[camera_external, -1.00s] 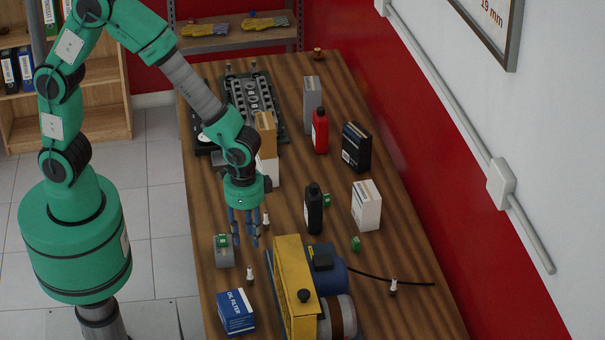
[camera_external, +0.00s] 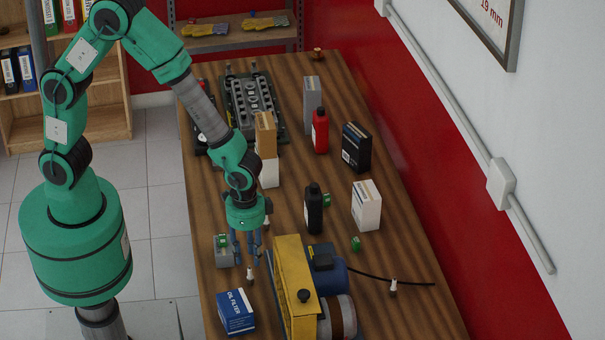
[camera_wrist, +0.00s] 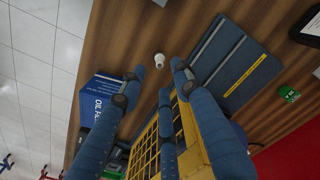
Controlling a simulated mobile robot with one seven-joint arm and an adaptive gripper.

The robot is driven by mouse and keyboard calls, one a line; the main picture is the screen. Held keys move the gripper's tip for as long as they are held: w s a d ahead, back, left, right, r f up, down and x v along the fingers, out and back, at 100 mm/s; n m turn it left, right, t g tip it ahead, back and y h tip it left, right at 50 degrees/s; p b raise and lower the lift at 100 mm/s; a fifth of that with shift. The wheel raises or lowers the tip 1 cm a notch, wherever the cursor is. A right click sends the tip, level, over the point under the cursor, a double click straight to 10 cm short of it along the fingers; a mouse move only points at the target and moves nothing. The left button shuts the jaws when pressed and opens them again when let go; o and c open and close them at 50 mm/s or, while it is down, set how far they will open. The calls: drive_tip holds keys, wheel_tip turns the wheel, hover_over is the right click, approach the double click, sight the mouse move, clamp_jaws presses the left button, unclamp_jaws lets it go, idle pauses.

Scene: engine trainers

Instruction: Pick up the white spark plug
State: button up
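A white spark plug (camera_external: 250,274) with a dark base stands upright on the wooden table, left of the yellow machine. In the wrist view a small white round top (camera_wrist: 159,60), apparently this plug seen from above, lies just beyond the fingertips. My gripper (camera_external: 248,262) has its blue fingers pointing down, close above and behind this plug. In the wrist view the fingers of my gripper (camera_wrist: 152,85) are spread open with nothing between them. Another white plug (camera_external: 393,286) stands at the right by a black cable. A third plug (camera_external: 267,222) is partly hidden behind my wrist.
The blue-white oil filter box (camera_external: 236,311) is in front of the plug. The yellow machine (camera_external: 291,285) stands close on the right. A grey box with a green top (camera_external: 224,252) is just left of my fingers. Bottles and boxes stand further back.

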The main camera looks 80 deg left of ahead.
sight(249, 269)
drive_tip(key=shift+f, duration=0.8)
drive_tip(key=shift+s+f+b, duration=0.1)
drive_tip(key=shift+f+b, duration=0.4)
drive_tip(key=shift+f, duration=2.15)
clamp_jaws()
